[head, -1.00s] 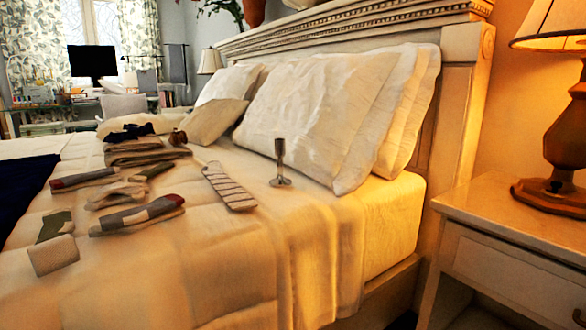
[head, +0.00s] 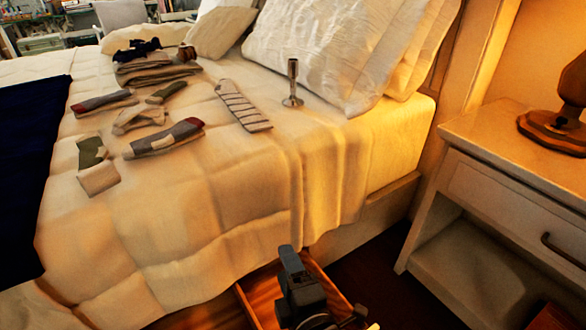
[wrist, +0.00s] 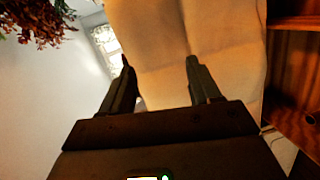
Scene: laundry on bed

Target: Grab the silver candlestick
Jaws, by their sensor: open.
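The silver candlestick (head: 292,84) stands upright on the bed, near the front of the white pillows. It is slim, with a round base. My arm reaches in at the bottom of the head view, low beside the bed and well short of the candlestick. My gripper (wrist: 160,68) shows in the wrist view with its two dark fingers apart and nothing between them. Pale bed cloth lies beyond the fingers. The candlestick does not show in the wrist view.
A striped flat item (head: 242,106) lies left of the candlestick. Several socks (head: 165,138) and folded cloths (head: 155,67) lie farther left. Pillows (head: 325,45) stand behind. A nightstand (head: 515,140) is at the right. An open wooden drawer (head: 262,300) juts out below the bed.

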